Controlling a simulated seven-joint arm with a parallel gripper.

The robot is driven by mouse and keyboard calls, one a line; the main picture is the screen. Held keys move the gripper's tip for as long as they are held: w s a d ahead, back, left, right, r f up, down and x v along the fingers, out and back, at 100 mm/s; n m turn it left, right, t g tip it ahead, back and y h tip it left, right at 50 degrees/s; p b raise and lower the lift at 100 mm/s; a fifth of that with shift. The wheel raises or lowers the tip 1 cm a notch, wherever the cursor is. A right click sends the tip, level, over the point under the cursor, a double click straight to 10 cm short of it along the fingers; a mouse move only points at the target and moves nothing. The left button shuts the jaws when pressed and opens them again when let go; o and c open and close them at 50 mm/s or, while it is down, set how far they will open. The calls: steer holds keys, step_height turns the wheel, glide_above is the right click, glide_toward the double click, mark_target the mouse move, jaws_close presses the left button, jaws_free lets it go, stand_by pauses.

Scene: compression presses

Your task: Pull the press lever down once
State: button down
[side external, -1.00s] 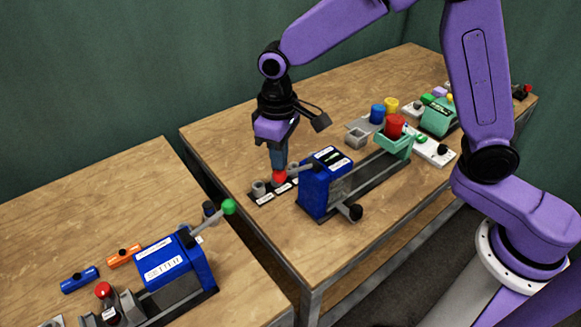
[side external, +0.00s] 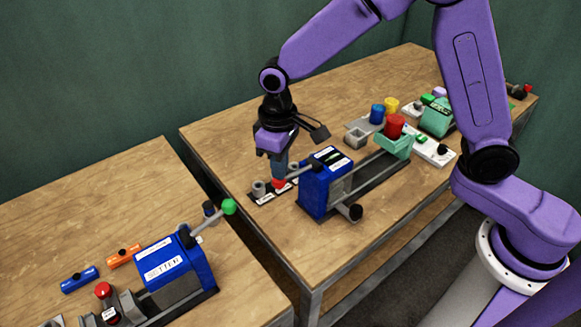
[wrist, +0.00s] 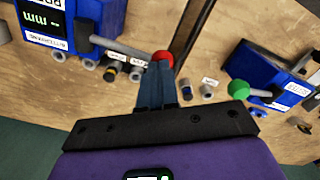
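The blue press (side external: 318,188) stands on the far table; its display and white labels show in the wrist view (wrist: 55,28). Its grey lever (wrist: 118,46) reaches out from the side of the body and ends in a red knob (side external: 278,185). The knob also shows in the wrist view (wrist: 162,57). My gripper (side external: 279,177) points down with its fingertips at the top of the knob, seemingly touching it. In the wrist view my fingers (wrist: 157,70) are close together and appear shut, with the knob just beyond their tips. The fingers hide part of the knob.
A dark strip with labelled grey holders (side external: 262,191) lies under the knob. A second blue press with a green-knobbed lever (side external: 229,207) stands on the near-left table. A teal holder with a red cylinder (side external: 395,127) sits right of the press. The table's left corner is clear.

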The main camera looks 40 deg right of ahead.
steer(key=shift+f, duration=1.9)
steer(key=shift+r, duration=0.15)
step_height(320, 180, up, 12)
steer(key=shift+r, duration=0.15)
stand_by(1.4)
steer(key=shift+s, duration=0.1)
steer(key=s+d+f+n, duration=0.1)
steer(key=s+d+n, duration=0.2)
steer(key=s+d, duration=0.5)
steer(key=s+d+f+n, duration=0.1)
steer(key=s+d+n, duration=0.2)
steer(key=s+d, duration=0.6)
steer(key=s, duration=0.8)
steer(key=shift+s+d+n, duration=0.2)
steer(key=shift+s+n, duration=0.05)
steer(key=shift+n, duration=0.05)
